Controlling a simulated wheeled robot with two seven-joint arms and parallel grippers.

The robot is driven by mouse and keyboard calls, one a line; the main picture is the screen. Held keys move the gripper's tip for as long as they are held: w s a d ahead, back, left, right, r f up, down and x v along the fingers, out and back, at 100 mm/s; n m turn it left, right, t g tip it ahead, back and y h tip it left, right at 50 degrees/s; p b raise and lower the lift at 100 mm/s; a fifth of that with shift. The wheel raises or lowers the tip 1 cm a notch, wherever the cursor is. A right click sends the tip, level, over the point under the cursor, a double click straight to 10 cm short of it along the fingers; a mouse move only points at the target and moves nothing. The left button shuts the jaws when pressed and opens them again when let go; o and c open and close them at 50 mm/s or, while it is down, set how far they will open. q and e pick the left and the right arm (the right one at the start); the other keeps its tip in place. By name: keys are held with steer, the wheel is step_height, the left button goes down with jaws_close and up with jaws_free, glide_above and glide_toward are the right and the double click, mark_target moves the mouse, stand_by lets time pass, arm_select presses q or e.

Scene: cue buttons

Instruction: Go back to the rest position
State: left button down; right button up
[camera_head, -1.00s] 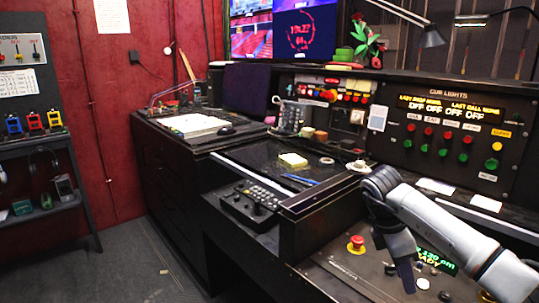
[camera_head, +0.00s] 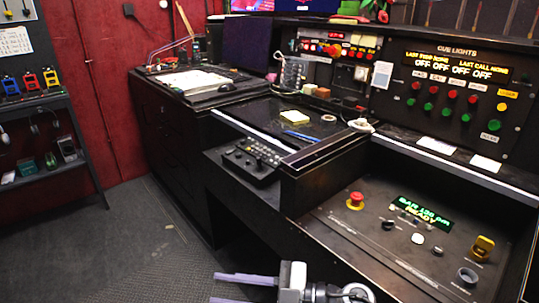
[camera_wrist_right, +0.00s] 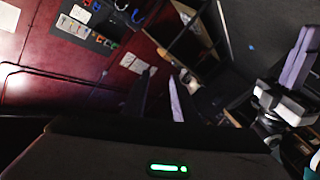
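My right gripper (camera_head: 213,287) is at the bottom edge of the head view, pointing left over the floor in front of the desk. Its two fingers are apart with nothing between them. The fingers also show apart in the right wrist view (camera_wrist_right: 161,76). Another gripper of mine, which I take to be the left (camera_wrist_right: 300,50), shows at the right of the right wrist view. Its finger gap is not clear there, and it is outside the head view. The control panel (camera_head: 340,240) has a red mushroom button (camera_head: 355,200) and a green-lit display (camera_head: 421,213).
The black desk (camera_head: 300,195) runs across the middle with its front edge behind my right gripper. The cue light board (camera_head: 455,90) stands at the back right. A shelf (camera_head: 40,110) stands at the left by the red wall. The floor (camera_head: 130,250) at lower left is clear.

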steer(key=d+f+m+t+h, duration=0.3)
steer(key=d+m+t+h, duration=0.25)
steer(key=d+m, duration=0.25)
steer(key=d+f+m+t+h, duration=0.3)
steer(key=d+m+t+h, duration=0.1)
steer(key=d+m+t, duration=0.35)
steer(key=s+d+f+m+g+h, duration=0.2)
steer(key=s+d+f+g, duration=0.1)
steer(key=s+f, duration=0.4)
steer(key=s+d+f+m+g+h, duration=0.2)
steer(key=s+d+f+g+h, duration=0.1)
steer(key=s+f, duration=0.5)
steer(key=shift+s+d+f+m+g+p, duration=0.2)
steer(key=shift+s+d+m+g+p, duration=0.2)
steer(key=shift+d+g, duration=0.45)
steer(key=shift+s+d, duration=0.1)
steer(key=shift+d, duration=0.05)
